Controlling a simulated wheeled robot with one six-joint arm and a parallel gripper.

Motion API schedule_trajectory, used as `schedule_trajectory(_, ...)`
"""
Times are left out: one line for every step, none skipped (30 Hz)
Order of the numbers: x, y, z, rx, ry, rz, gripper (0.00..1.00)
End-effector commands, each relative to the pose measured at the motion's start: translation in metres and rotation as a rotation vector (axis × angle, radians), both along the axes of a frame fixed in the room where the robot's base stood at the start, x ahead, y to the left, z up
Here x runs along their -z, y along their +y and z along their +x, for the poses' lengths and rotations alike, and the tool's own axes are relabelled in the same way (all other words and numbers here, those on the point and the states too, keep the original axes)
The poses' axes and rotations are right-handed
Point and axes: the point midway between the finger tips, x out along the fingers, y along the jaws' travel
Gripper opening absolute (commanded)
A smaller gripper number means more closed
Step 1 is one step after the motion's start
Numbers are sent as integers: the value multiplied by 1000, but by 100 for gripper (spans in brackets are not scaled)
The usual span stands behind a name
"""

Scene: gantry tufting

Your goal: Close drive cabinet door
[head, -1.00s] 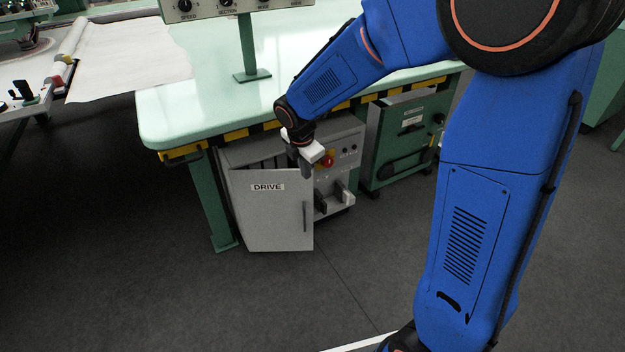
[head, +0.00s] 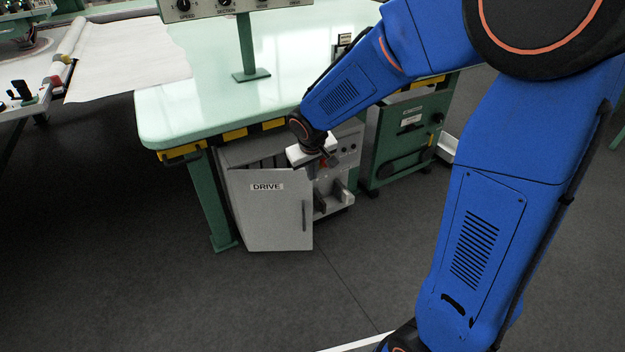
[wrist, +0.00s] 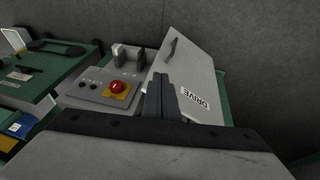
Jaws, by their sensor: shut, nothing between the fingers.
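The drive cabinet (head: 346,140) is a grey box under the pale green table. Its grey door (head: 270,220), labelled DRIVE and fitted with a dark vertical handle (head: 304,215), hangs partly open, swung out at the front left. In the wrist view the door (wrist: 185,65) stands just to the right of the fingers. My gripper (head: 330,163) is shut and empty in front of the cabinet's control panel, near the top free side of the door. In the wrist view its dark fingers (wrist: 161,90) seem close to the door; I cannot tell whether they touch it.
A red emergency button (wrist: 117,87) on a yellow plate sits on the panel close to my fingers. A green cabinet (head: 405,140) stands to the right. The table edge (head: 235,133) with yellow-black stripes overhangs the cabinet. The floor in front is clear.

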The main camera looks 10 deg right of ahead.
Motion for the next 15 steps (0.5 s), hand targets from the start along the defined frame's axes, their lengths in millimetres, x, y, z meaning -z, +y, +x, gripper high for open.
schedule_trajectory(0, -1, -1, 69, -10, 26, 0)
schedule_trajectory(1, -2, -1, 113, -16, 44, 0)
schedule_trajectory(1, -2, -2, 169, -24, 65, 0)
schedule_trajectory(1, -3, -2, 208, -30, 81, 0)
schedule_trajectory(1, -3, -2, 243, -35, 96, 0)
schedule_trajectory(1, -3, -2, 284, -41, 113, 0)
schedule_trajectory(1, -3, -2, 312, -45, 124, 0)
schedule_trajectory(1, -4, -3, 335, -48, 134, 0)
schedule_trajectory(1, -4, -3, 360, -52, 145, 0)
schedule_trajectory(1, -4, -3, 376, -54, 151, 0)
schedule_trajectory(1, -4, -3, 388, -55, 156, 0)
schedule_trajectory(2, -4, -3, 400, -56, 161, 0)
schedule_trajectory(3, -4, -2, 405, -57, 162, 0)
schedule_trajectory(4, -4, -2, 408, -57, 164, 0)
schedule_trajectory(6, -5, -1, 411, -56, 164, 0)
